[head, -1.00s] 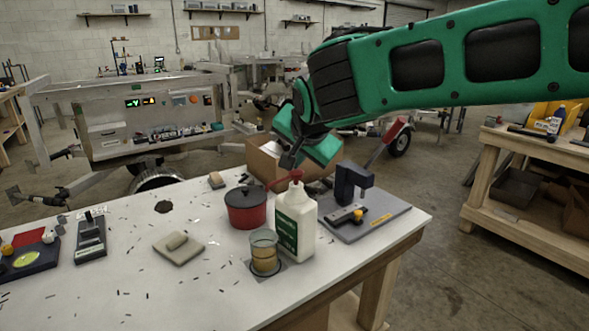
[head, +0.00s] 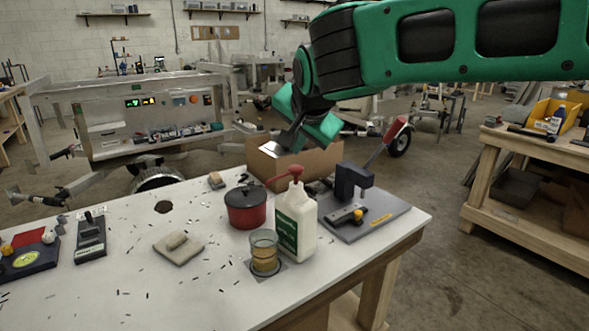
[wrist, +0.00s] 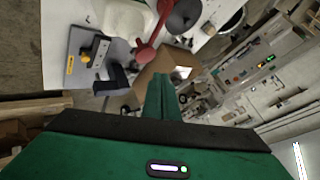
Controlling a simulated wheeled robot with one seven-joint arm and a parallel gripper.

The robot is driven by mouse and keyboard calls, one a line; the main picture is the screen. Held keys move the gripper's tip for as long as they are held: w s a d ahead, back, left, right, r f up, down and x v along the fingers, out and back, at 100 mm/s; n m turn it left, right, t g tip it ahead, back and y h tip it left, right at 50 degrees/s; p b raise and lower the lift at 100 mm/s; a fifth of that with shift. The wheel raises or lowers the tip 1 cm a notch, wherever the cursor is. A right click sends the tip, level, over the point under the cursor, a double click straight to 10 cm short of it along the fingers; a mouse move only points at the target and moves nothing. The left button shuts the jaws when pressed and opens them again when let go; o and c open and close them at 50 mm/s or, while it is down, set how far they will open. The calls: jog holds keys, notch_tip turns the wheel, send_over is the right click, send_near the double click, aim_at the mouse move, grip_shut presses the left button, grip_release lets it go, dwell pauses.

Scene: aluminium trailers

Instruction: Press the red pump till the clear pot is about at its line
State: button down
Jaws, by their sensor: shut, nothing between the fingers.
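The white pump bottle (head: 296,225) with a green label stands upright near the table's front right. Its red pump (head: 296,171) is up, with the spout pointing left; it also shows in the wrist view (wrist: 150,50). The clear pot (head: 264,252) stands just left of the bottle on a small grey pad and holds amber liquid. I cannot clearly tell its line from the liquid's top edge. My gripper (head: 287,142) is shut and empty, above the red pump and apart from it. Its fingers also show in the wrist view (wrist: 161,95).
A red lidded pot (head: 246,209) stands behind the clear pot. A grey stand with a dark press (head: 354,184) is right of the bottle. A cardboard box (head: 312,163) is behind.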

aim_at(297, 169)
jog(key=shift+r, duration=1.7)
jog(key=shift+d, duration=0.15)
jog(key=s+d+f+g+h, duration=0.1)
jog(key=s+d+f, duration=0.25)
jog(key=d, duration=0.55)
jog(key=s+d+f+g+h, duration=0.15)
jog(key=d+f, duration=0.25)
jog(key=d, duration=0.5)
jog(key=s+d+f+g+h, duration=0.1)
jog(key=s+d+f+g, duration=0.15)
jog(key=d, duration=0.65)
jog(key=s+d+f+g, duration=0.1)
jog(key=s+d+f, duration=0.3)
jog(key=s, duration=0.5)
jog(key=s+d+f+g+y, duration=0.1)
jog(key=s+d+f, duration=0.3)
jog(key=s, duration=0.5)
jog(key=s+d+f+g+y, duration=0.1)
jog(key=s+d+f, duration=0.3)
jog(key=s, duration=0.5)
jog(key=shift+s+f+n+g, duration=0.25)
jog(key=shift+f+g, duration=0.25)
jog(key=shift+f, duration=0.25)
